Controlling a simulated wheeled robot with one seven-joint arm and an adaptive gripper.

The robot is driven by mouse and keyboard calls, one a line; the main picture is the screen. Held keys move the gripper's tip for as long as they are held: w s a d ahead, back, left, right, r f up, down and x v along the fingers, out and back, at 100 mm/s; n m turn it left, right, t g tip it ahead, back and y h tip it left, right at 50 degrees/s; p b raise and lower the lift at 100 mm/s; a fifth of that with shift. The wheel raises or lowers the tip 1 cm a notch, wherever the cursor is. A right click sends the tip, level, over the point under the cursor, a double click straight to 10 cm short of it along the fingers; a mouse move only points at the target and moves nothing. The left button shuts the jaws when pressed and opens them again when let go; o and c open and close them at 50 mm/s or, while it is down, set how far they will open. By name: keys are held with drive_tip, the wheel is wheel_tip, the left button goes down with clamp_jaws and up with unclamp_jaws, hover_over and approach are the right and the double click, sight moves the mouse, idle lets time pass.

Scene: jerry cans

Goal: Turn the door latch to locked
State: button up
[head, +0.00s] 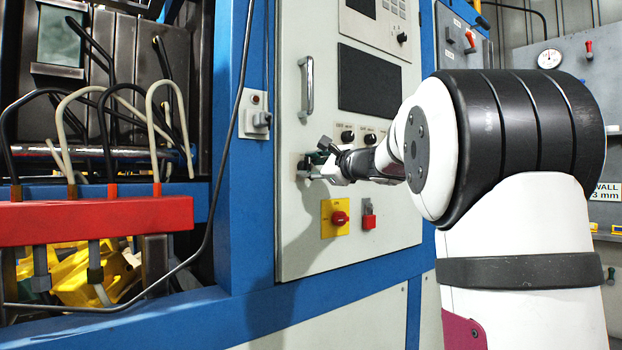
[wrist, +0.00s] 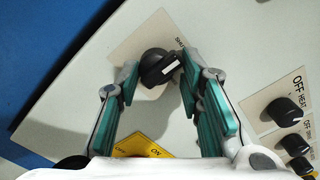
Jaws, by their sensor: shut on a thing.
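The door latch is a black knob (wrist: 158,66) with a white mark, set on a beige plate on the pale cabinet door (head: 300,235). In the wrist view it sits between my gripper's teal fingertips (wrist: 161,76), and the gripper is shut on it. The white mark slants up to the right, towards partly covered lettering on the plate. In the head view my gripper (head: 316,168) reaches the door's left side, below the vertical handle (head: 307,87), and the fingers largely hide the latch.
A yellow plate with a red rotary switch (head: 340,218) sits just below the latch, with a red padlock-like part (head: 369,219) beside it. Black knobs (wrist: 284,111) lie to the right. A blue frame post (head: 232,190) stands left of the door.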

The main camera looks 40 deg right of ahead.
drive_tip(key=shift+w+a+f+n+b, duration=0.2)
drive_tip(key=shift+a+f+n+b, duration=0.15)
drive_tip(key=shift+a+n+b, duration=0.35)
drive_tip(key=shift+d, duration=0.2)
drive_tip(key=o, duration=1)
drive_tip(key=shift+a, duration=0.1)
drive_tip(key=shift+r, duration=0.15)
drive_tip(key=shift+s+d+r, duration=0.1)
drive_tip(key=shift+s+d, duration=0.05)
drive_tip(key=shift+d, duration=0.2)
drive_tip(key=s, duration=1.2)
drive_tip(key=shift+d, duration=0.2)
drive_tip(key=shift+a, duration=0.1)
